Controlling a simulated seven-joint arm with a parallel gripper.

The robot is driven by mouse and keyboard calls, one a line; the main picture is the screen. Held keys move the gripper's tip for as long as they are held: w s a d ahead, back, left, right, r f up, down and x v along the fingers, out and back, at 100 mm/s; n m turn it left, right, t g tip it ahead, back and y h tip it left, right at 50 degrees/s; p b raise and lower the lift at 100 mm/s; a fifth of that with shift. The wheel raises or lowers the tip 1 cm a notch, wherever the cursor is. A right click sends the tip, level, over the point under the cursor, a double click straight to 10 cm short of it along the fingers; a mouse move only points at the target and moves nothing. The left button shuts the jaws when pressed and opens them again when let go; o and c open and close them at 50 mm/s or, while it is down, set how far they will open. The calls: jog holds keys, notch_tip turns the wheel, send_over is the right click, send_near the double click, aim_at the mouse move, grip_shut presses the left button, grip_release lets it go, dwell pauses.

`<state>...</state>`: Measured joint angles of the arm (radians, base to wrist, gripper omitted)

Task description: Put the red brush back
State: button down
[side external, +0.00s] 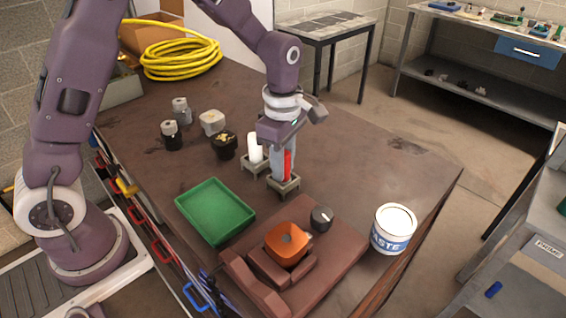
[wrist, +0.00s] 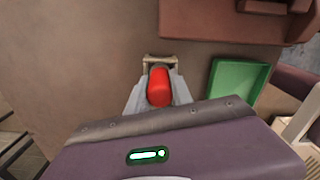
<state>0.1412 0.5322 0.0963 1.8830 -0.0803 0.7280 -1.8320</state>
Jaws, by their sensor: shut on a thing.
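The red brush (side external: 288,164) is upright between the fingers of my gripper (side external: 283,168), which is shut on it. In the wrist view, the red brush (wrist: 159,87) shows end-on between the two grey fingertips (wrist: 160,84). Directly below is a small square grey-brown holder (side external: 284,187), also partly visible in the wrist view (wrist: 160,59). The brush's lower end is at or in this holder; I cannot tell how deep it sits. A white brush-like piece (side external: 255,147) stands in a similar holder (side external: 256,168) close beside, to the left.
A green tray (side external: 215,211) lies to the left front. An orange block (side external: 288,243) sits on a brown fixture, with a black knob (side external: 321,218) beside it. A paste tub (side external: 393,229) stands at right. Small jars (side external: 172,135) and a dark pot (side external: 224,146) stand behind left.

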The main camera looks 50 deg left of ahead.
jog(key=c, duration=1.1)
grip_release()
jog(key=shift+f, duration=0.1)
notch_tip(320, 180, up, 12)
jog(key=shift+f, duration=0.2)
jog(key=shift+s+r, duration=0.1)
jog(key=shift+r, duration=0.4)
jog(key=s+a+r+m+t, duration=0.1)
jog(key=s+r+m+t, duration=0.15)
jog(key=s+m, duration=0.4)
jog(key=s+a+r+m+t, duration=0.1)
jog(key=s+r+m, duration=0.35)
jog(key=s, duration=0.25)
jog(key=s+f+m, duration=0.1)
jog(key=s+m, duration=0.2)
jog(key=s+f+m+t, duration=0.1)
jog(key=s+m, duration=0.2)
jog(key=s+a+f+m+t, duration=0.1)
jog(key=s+m, duration=0.2)
jog(key=m, duration=0.1)
jog(key=shift+s+f, duration=0.1)
